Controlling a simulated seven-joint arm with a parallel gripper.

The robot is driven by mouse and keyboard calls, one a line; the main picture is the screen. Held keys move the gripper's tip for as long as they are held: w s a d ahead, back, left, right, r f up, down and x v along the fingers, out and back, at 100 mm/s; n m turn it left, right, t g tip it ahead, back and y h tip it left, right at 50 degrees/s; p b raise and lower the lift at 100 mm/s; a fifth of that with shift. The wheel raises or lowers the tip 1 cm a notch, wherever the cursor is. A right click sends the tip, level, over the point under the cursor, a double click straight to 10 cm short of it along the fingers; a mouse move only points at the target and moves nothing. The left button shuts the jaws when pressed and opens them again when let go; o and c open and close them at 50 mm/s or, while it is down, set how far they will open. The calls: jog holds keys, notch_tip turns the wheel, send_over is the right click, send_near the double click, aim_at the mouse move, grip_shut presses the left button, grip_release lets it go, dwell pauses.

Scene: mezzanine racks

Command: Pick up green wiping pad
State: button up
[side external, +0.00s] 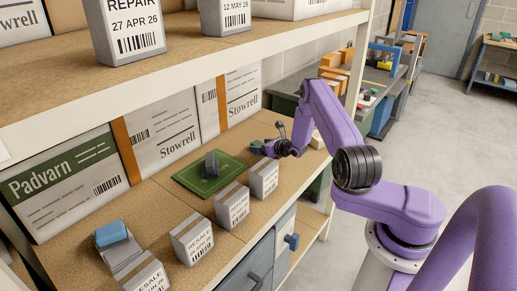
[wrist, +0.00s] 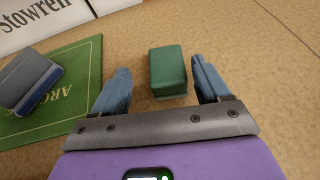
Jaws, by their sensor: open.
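The green wiping pad (wrist: 168,72) is a small dark green block lying on the tan shelf board. In the wrist view it lies between and slightly beyond the two blue fingers of my gripper (wrist: 163,92). The gripper is open, with a gap between the pad and each finger, and it holds nothing. In the side view my gripper (side external: 258,148) is low over the shelf, behind a grey box; the pad there is too small and covered to make out clearly.
A green mat (side external: 188,181) lies left of the pad, with a grey and blue block (wrist: 27,80) on it. Small labelled boxes (side external: 264,178) line the shelf's front edge. Large cartons (side external: 165,125) stand behind. An upper shelf (side external: 180,82) overhangs. A blue pad (side external: 111,233) sits front left.

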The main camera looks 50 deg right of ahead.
aim_at(259, 144)
jog(key=shift+d+x, duration=0.2)
jog(key=shift+x, duration=1.25)
jog(key=shift+d+x, duration=0.15)
jog(key=shift+x, duration=1.3)
jog(key=shift+r, duration=0.1)
jog(key=c, duration=1.1)
